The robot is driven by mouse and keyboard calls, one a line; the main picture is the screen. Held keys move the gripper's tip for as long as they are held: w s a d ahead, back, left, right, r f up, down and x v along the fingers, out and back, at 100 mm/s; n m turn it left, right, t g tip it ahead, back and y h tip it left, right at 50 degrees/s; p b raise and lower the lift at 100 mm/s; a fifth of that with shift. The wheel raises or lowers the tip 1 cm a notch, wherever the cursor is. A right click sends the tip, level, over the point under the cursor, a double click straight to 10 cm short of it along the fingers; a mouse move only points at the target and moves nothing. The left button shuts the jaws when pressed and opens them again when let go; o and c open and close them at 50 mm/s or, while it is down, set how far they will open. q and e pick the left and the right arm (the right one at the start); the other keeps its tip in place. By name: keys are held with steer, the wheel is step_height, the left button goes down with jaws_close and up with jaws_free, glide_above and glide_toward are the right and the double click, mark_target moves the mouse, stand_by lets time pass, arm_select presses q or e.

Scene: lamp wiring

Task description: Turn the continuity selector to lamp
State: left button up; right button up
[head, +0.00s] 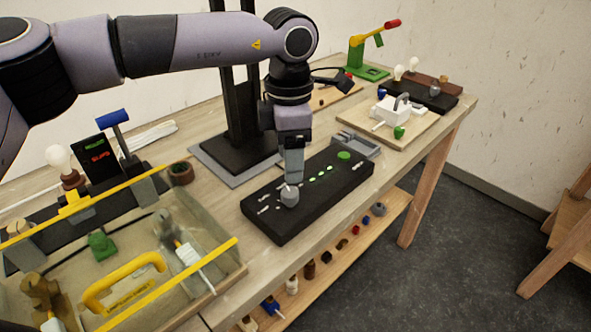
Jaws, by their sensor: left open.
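A long black panel (325,187) lies on the workbench and carries the continuity selector, a round grey knob (289,198), near its left end. Small white marks surround the knob; their lettering is too small to read. A row of small green lights and a larger green round piece (344,155) are farther along the panel. My left gripper (291,182) points down right over the knob, its fingertips at the knob's top. It is open, though the finger gap hardly shows, and I cannot tell whether it touches the knob. My right gripper is not in view.
A clear-walled tray with yellow edges (190,264) stands at the left, holding a yellow handle (122,283) and other parts. A black post on a grey base (233,158) stands behind the panel. A board with a white box (388,112) lies at the right.

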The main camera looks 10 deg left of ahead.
mark_target(290, 192)
arm_select(q)
steer(key=shift+s+f+p, duration=0.2)
steer(key=shift+f+p, duration=0.3)
steer(key=shift+f, duration=2.95)
steer(key=c, duration=1)
